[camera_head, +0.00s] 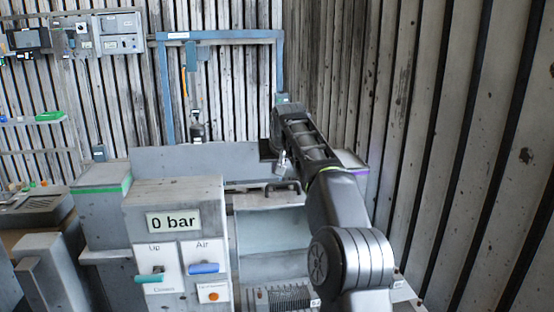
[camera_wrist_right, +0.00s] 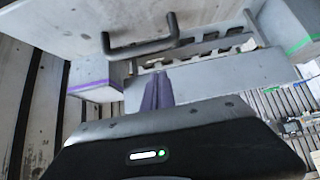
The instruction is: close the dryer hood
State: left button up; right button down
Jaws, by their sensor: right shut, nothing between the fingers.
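The dryer hood (camera_head: 268,200) is a grey panel with a dark bar handle (camera_head: 283,186) along its upper edge, right of the control box. The pale inside of the housing shows below it. In the right wrist view, a grey panel fills the top, with the handle (camera_wrist_right: 140,47) hanging from its edge. My right gripper (camera_wrist_right: 157,90) has its dark fingers together, with nothing between them. They appear just below the handle in that picture, apart from it. In the head view my right arm reaches over the housing's right side and hides part of it. My left gripper is out of view.
The control box reads "0 bar" (camera_head: 173,222) and has a green lever (camera_head: 150,276) and a blue lever (camera_head: 204,268). A green-edged block (camera_head: 101,190) stands at left. A blue frame (camera_head: 220,38) stands behind. A corrugated wall (camera_head: 450,150) closes off the right.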

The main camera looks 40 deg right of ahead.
jog(key=shift+s+a+f, duration=0.1)
jog(key=shift+s+a, duration=0.15)
jog(key=shift+s, duration=0.2)
jog(key=shift+s+a+f, duration=0.1)
jog(key=shift+s+a, duration=0.1)
jog(key=shift+s, duration=0.2)
jog(key=shift+s+a+f, duration=0.3)
jog(key=shift+s+f, duration=0.05)
jog(key=shift+s, duration=0.15)
jog(key=shift+f, duration=0.1)
